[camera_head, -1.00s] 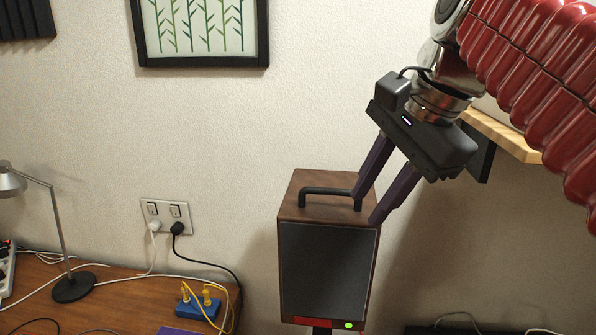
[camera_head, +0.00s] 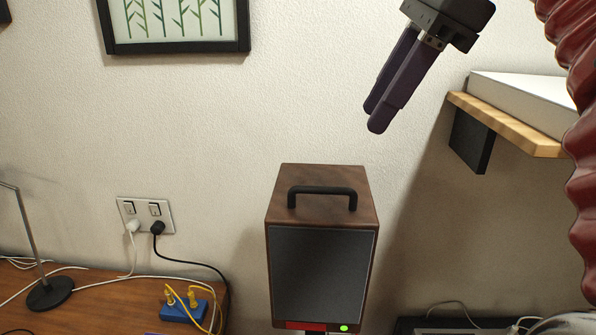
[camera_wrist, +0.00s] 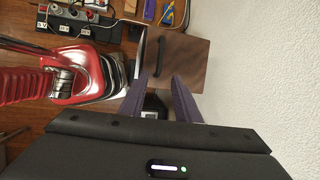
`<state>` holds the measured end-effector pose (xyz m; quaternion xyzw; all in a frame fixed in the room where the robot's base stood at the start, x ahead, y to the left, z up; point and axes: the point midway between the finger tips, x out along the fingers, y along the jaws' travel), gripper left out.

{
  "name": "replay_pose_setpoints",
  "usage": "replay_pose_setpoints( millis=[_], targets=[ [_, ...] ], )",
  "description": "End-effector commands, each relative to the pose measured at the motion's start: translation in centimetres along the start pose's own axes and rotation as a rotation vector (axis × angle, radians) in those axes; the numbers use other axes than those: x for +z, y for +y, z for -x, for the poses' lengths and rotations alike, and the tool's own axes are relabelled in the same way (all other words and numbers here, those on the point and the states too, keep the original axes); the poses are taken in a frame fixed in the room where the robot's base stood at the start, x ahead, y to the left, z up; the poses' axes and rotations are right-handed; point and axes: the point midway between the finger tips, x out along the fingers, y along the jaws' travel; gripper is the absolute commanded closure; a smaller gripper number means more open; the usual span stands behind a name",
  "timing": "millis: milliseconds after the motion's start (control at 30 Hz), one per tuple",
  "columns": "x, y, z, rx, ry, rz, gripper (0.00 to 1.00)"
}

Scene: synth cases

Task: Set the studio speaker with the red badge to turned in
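The studio speaker (camera_head: 320,272) stands upright near the wall, with a brown wooden case, a dark front grille and a black handle (camera_head: 322,189) on top. Its red badge (camera_head: 304,325) shows at the bottom of the front, beside a green light. The front faces my head camera, with a strip of its right side visible. My gripper (camera_head: 374,118) is above and to the right of the speaker, apart from it and empty. In the wrist view, the speaker's brown top (camera_wrist: 184,62) lies beyond the two separated fingers (camera_wrist: 158,76). The speaker's base is cut off.
A wooden shelf (camera_head: 510,125) with a white item juts from the wall at the right. At the left, a desk (camera_head: 110,300) holds a lamp (camera_head: 48,292), cables and a blue box (camera_head: 183,312). A wall socket (camera_head: 146,213) is above it. The wall above the speaker is clear.

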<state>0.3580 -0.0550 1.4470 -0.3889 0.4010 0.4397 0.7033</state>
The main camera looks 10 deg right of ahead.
Motion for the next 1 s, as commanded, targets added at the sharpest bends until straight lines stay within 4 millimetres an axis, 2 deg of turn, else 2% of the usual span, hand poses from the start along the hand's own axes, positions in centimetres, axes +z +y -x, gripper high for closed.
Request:
replay_pose_setpoints(
  millis=[167,367,1000],
  targets=[
    [0.1,0.0,-0.3,0.0,0.0,0.002,0.71],
    [0.1,0.0,-1.5,0.002,0.0,0.003,0.71],
    [0.1,0.1,-9.0,0.004,-0.001,0.006,0.71]
  ],
)
